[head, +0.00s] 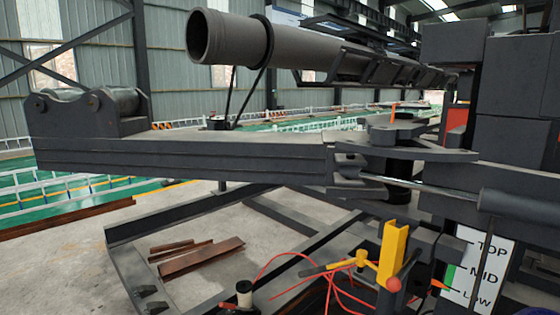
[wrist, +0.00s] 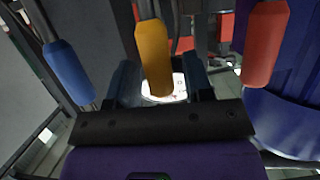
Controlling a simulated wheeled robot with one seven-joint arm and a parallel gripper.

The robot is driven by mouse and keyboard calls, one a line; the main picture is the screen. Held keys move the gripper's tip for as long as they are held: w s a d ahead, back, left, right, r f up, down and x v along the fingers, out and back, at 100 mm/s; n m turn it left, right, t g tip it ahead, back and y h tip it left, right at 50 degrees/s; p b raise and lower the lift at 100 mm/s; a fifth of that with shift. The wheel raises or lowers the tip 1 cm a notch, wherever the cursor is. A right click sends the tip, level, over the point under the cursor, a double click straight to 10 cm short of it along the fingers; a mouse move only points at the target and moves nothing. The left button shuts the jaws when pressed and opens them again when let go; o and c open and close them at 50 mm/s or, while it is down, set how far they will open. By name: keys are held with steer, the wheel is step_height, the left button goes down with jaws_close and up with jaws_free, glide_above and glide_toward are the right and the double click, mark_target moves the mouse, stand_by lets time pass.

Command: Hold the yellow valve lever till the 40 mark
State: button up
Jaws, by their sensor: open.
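In the wrist view the yellow valve lever (wrist: 155,55) hangs down with its rounded end between the fingers of my gripper (wrist: 160,82). The fingers are dark, one on each side, and stand apart with a gap to the lever. A bright white round patch (wrist: 178,88), perhaps a dial, shows partly behind the lever's end. No 40 mark can be read on it. I do not see my gripper in the head view, and cannot pick out this lever there.
A blue lever (wrist: 70,70) stands left of the yellow one and a red lever (wrist: 265,45) right. The head view shows a large pipe (head: 228,38), a yellow post (head: 393,255) with red hoses, a TOP/MID/LOW board (head: 483,268), and brown steel pieces (head: 200,260) on the floor.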

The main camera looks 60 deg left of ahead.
steer(key=v, duration=0.7)
steer(key=shift+s, duration=0.3)
steer(key=shift+d+r, duration=0.1)
steer(key=w+d+r+g+h, duration=0.1)
steer(key=w+r, duration=0.1)
steer(key=r, duration=0.8)
steer(key=w+d+r+g, duration=0.1)
steer(key=w+r, duration=0.2)
steer(key=r, duration=0.8)
steer(key=s+d+r+g+h, duration=0.1)
steer(key=s+r, duration=0.3)
steer(key=r, duration=0.5)
steer(key=s+d+r+g, duration=0.1)
steer(key=s+r, duration=0.2)
steer(key=r, duration=0.5)
steer(key=s+d+r+m+g, duration=0.1)
steer(key=s+d+r+g, duration=0.1)
steer(key=s+r, duration=1.15)
steer(key=s+r+m+g, duration=0.1)
steer(key=s+r+g, duration=0.1)
steer(key=s, duration=2)
steer(key=shift+d+r+g+h, duration=0.2)
steer(key=shift+r+g+h, duration=0.2)
steer(key=shift+r, duration=0.2)
